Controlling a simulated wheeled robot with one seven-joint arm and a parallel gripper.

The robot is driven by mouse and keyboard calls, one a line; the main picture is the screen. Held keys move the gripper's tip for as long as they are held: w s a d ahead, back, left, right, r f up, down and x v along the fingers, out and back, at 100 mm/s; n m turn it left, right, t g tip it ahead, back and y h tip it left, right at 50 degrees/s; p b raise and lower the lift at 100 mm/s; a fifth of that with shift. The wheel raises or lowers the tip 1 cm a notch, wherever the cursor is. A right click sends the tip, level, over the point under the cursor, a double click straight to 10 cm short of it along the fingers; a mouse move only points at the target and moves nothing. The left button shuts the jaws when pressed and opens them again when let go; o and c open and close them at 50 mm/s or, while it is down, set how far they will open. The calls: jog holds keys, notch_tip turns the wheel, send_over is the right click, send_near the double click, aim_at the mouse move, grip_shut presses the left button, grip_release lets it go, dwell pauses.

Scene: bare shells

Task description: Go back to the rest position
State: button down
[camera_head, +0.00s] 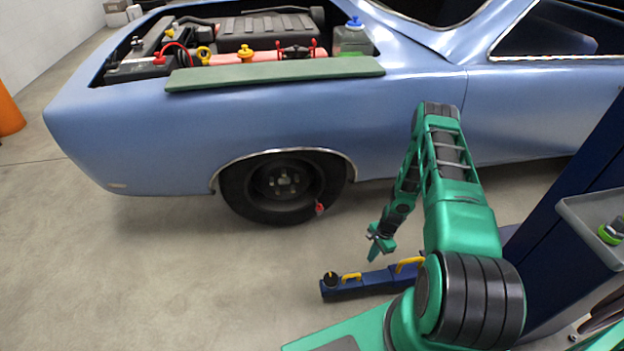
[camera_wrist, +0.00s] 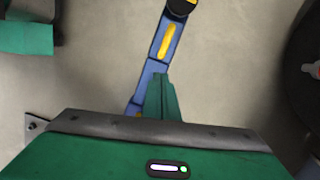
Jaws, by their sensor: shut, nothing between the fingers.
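My gripper (camera_head: 374,257) hangs from my green arm in the head view, pointing down in front of the blue car and above the floor. Its green fingers (camera_wrist: 161,98) show together in the wrist view, shut with nothing between them. Below the gripper lies a long blue tool with yellow handles and a black knob (camera_head: 345,284). In the wrist view the blue tool (camera_wrist: 162,57) runs behind the fingers, which hide part of it. The gripper appears apart from the tool, but the exact height gap is hard to tell.
A blue car (camera_head: 180,140) with an open engine bay stands ahead. A green board (camera_head: 275,75) lies on its fender. The front wheel (camera_head: 283,187) has a red item on it. A grey tray (camera_head: 590,225) is at the right. Floor at left (camera_head: 130,270) is clear.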

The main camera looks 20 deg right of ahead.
jog(key=w+d+r+n+h, duration=0.1)
jog(key=w+d+r+n, duration=0.1)
jog(key=r, duration=0.9)
jog(key=w+d+r+n, duration=0.1)
jog(key=w+d+r, duration=0.15)
jog(key=r, duration=0.85)
jog(key=s+a+r+n+h, duration=0.1)
jog(key=s+r+n, duration=0.1)
jog(key=r, duration=0.9)
jog(key=s+r+n+h, duration=0.1)
jog(key=s+r, duration=0.2)
jog(key=r, duration=0.8)
jog(key=s+a+r+n, duration=0.1)
jog(key=s+a+r, duration=0.2)
jog(key=s+r, duration=0.4)
jog(key=s+a+r+n, duration=0.2)
jog(key=s+r, duration=0.2)
jog(key=r, duration=0.5)
jog(key=s+a+r+n, duration=0.1)
jog(key=s+a+r, duration=0.1)
jog(key=s, duration=0.5)
jog(key=s+a+r+n+y, duration=0.1)
jog(key=s+a+r, duration=0.2)
jog(key=s+a, duration=0.2)
jog(key=s, duration=0.3)
jog(key=shift+a+r, duration=0.2)
jog(key=shift+r, duration=0.15)
jog(key=shift+w, duration=0.1)
